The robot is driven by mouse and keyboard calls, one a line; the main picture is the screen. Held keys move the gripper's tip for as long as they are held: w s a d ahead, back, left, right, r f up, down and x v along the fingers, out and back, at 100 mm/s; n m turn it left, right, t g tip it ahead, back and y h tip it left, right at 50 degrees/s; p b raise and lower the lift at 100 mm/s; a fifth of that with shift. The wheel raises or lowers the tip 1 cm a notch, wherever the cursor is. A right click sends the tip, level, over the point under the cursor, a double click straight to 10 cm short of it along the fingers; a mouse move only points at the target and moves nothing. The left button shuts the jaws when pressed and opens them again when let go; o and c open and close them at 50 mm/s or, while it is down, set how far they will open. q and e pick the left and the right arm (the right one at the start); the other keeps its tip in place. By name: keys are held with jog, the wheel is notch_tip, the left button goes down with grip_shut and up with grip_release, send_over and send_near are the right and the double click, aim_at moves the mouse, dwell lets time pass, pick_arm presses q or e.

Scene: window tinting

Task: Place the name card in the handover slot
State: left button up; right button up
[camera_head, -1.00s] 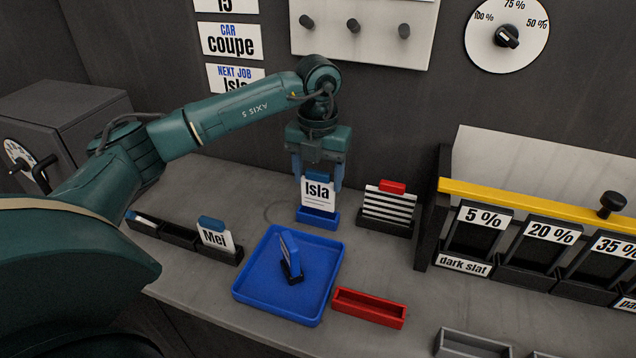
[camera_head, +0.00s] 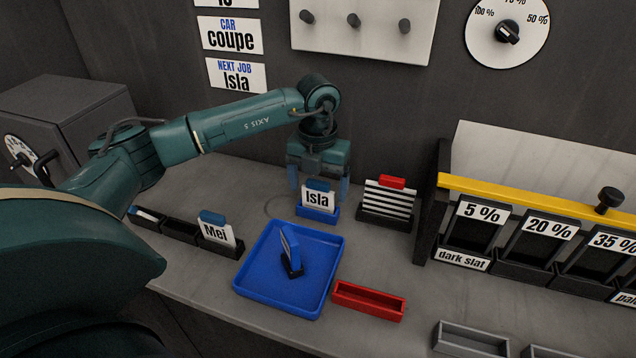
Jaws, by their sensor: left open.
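The name card (camera_head: 317,199) reads "Isla" and has a blue grip on its top edge. It stands upright in a blue slot holder (camera_head: 318,215) at the back middle of the counter. My left gripper (camera_head: 318,186) is just behind and above the card, with its fingers spread to either side of it and apart from it. It is open and holds nothing. A second card (camera_head: 215,231) reads "Mei" and stands in the black rack (camera_head: 177,234) at the left. My right gripper is not in view.
A blue tray (camera_head: 322,287) holds a blue-and-black tool. A striped card (camera_head: 390,197) stands in a dark holder to the right. An empty red holder (camera_head: 368,299) lies in front. The tint rack with a yellow bar (camera_head: 540,207) is at right. A wall sign (camera_head: 236,77) reads "Next job Isla".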

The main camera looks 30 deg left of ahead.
pick_arm(q)
notch_tip(320, 180, up, 8)
jog(key=shift+f+b, duration=0.1)
jog(key=shift+b, duration=0.3)
dwell(0.6)
